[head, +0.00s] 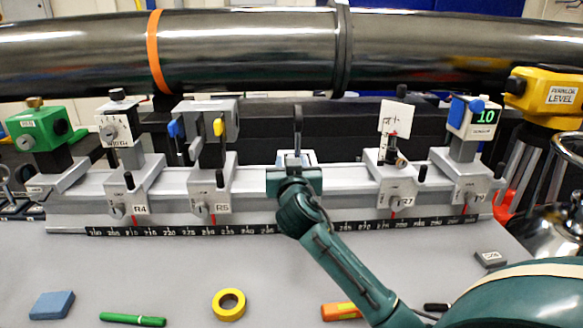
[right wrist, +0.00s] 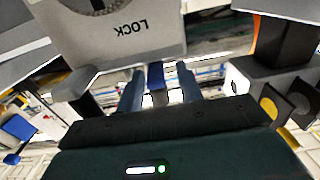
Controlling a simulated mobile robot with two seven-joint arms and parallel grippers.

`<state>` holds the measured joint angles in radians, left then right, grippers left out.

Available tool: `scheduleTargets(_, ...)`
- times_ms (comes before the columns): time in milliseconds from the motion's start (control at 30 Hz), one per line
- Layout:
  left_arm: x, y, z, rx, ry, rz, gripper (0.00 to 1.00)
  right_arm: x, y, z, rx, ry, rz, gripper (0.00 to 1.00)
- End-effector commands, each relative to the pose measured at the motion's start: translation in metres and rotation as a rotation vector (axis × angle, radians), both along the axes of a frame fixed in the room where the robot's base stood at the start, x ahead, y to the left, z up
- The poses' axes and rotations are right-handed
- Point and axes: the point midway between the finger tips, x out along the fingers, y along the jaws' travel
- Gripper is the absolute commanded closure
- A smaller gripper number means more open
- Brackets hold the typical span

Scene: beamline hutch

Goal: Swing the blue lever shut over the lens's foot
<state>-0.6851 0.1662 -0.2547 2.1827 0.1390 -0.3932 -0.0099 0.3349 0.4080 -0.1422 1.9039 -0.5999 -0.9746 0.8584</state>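My right gripper (right wrist: 158,90) is at the middle carrier on the rail, its two pale fingers apart. A narrow blue piece (right wrist: 155,75), which looks like the blue lever, shows between them, and I cannot tell whether a finger touches it. Just beyond is a grey carrier face marked LOCK (right wrist: 125,25), upside down in the right wrist view. In the head view the right arm covers most of the middle carrier (head: 281,157). A dark upright piece (head: 297,117), perhaps the lens edge-on, rises above it. The lens's foot cannot be made out. My left gripper is not in view.
Carriers R4 (head: 122,188) and R5 (head: 212,183) stand left of the arm; R7 (head: 390,180) and a sensor carrier (head: 462,165) stand right. A dark pipe (head: 250,48) runs behind. The table front holds yellow tape (head: 229,318), a green pen (head: 132,320) and a blue block (head: 52,305).

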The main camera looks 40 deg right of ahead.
Motion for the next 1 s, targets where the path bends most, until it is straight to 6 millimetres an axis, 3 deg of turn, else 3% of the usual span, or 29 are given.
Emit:
scheduleTargets(167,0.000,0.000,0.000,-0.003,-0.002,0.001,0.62,-0.014,0.009,-0.002,0.002,0.000,0.003,0.64)
scheduleTargets(600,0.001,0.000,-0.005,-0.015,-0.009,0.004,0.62,-0.094,0.055,-0.002,0.004,0.001,0.001,0.64)
scheduleTargets(800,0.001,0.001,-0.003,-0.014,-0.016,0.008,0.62,-0.110,0.065,-0.001,0.001,0.000,0.000,0.64)
scheduleTargets(1000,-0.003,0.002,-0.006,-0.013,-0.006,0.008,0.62,-0.113,0.067,0.000,0.000,0.000,-0.001,0.64)
